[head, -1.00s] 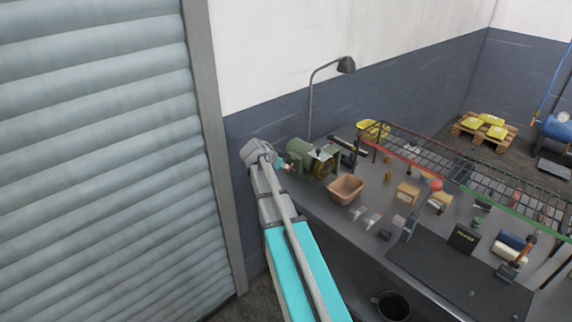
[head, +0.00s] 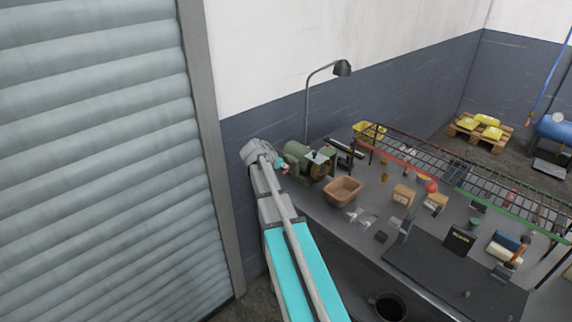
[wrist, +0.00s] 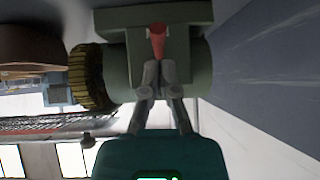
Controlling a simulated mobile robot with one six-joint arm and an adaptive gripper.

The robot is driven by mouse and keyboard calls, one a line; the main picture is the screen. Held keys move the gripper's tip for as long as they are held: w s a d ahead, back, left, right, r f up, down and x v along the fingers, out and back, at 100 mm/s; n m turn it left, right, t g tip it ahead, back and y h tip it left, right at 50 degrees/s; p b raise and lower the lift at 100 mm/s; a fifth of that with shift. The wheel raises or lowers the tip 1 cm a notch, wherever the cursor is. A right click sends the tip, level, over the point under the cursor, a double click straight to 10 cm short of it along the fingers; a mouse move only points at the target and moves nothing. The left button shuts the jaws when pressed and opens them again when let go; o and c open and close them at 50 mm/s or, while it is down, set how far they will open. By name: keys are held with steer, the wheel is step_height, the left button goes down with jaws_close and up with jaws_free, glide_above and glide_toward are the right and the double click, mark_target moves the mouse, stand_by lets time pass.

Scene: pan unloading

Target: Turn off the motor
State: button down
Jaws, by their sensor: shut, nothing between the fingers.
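The green motor (head: 297,153) stands at the left end of the workbench, and it fills the upper part of the wrist view (wrist: 190,72). A red switch lever (wrist: 157,38) sticks out of its green housing, with a dark ribbed wheel to its left. My gripper (wrist: 157,72) is shut and empty, with its fingertips right at the end of the red lever. I cannot tell whether they touch it. In the head view my gripper (head: 283,168) is small beside the motor's left side and partly hidden by my arm.
A brown bin (head: 343,191) stands just right of the motor. A desk lamp (head: 342,69) rises behind it. A wire rack (head: 440,170), small boxes and tools cover the bench (head: 330,222) farther right. A roller shutter (head: 95,160) is at the left.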

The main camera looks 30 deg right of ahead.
steer(key=p+v, duration=0.8)
steer(key=v, duration=0.5)
steer(key=shift+s+a+f, duration=0.25)
steer(key=shift+s+a, duration=0.1)
steer(key=shift+a, duration=0.1)
steer(key=s+a+f+n+g+y, duration=0.1)
steer(key=s+a+f+n+y, duration=0.2)
steer(key=s+a+n, duration=0.5)
steer(key=s+a+f+n+g+y, duration=0.1)
steer(key=s+a+f+n+y, duration=0.2)
steer(key=a, duration=1.3)
steer(key=s+n+y, duration=0.3)
steer(key=s+n, duration=0.1)
steer(key=s, duration=0.2)
steer(key=shift+n, duration=0.4)
